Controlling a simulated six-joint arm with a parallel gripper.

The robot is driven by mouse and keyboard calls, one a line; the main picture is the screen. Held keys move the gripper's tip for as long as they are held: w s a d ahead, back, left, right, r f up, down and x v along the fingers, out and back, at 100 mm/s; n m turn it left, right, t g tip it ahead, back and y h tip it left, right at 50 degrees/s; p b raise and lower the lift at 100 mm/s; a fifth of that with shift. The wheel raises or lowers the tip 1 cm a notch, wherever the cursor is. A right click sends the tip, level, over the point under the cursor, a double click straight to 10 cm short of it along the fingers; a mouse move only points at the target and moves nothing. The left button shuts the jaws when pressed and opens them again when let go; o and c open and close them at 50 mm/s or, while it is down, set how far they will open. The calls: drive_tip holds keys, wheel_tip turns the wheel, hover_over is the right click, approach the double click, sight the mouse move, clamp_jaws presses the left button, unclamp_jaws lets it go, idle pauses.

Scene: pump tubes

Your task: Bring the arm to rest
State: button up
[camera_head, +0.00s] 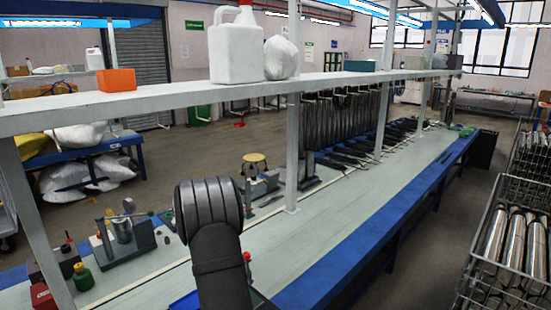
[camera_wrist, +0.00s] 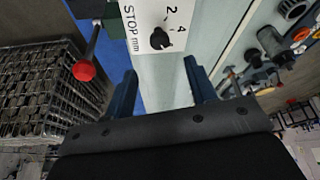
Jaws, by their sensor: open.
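My gripper (camera_wrist: 162,85) shows in the wrist view as two blue fingers set wide apart, open, with nothing between them. Past the fingertips is a white panel (camera_wrist: 152,45) marked "STOP mm", 2 and 4, with a dark knob (camera_wrist: 160,39). A lever with a red ball end (camera_wrist: 84,70) is left of the fingers. In the head view my dark arm rises over the near part of the workbench (camera_head: 330,215). The gripper itself is hidden there.
A shelf (camera_head: 180,105) runs above the bench, held by white posts, with a white jug (camera_head: 235,52) and an orange box (camera_head: 116,79). A metal fixture (camera_head: 124,240) stands left of my arm. Wire baskets of metal tubes (camera_head: 505,240) stand right. The bench's right-middle stretch is clear.

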drive_tip(key=v, duration=0.9)
drive_tip(key=x, duration=1.8)
drive_tip(key=shift+d+f, duration=0.1)
drive_tip(key=shift+f, duration=0.05)
drive_tip(key=n+y, duration=0.1)
drive_tip(key=n, duration=0.2)
drive_tip(key=shift+d+t, duration=0.1)
drive_tip(key=shift+t, duration=0.2)
drive_tip(key=shift+d+n+y, duration=0.15)
drive_tip(key=shift+n+y, duration=0.65)
drive_tip(key=shift+n, duration=1.4)
drive_tip(key=shift+r, duration=0.4)
drive_tip(key=v, duration=0.9)
drive_tip(key=shift+s+r, duration=0.2)
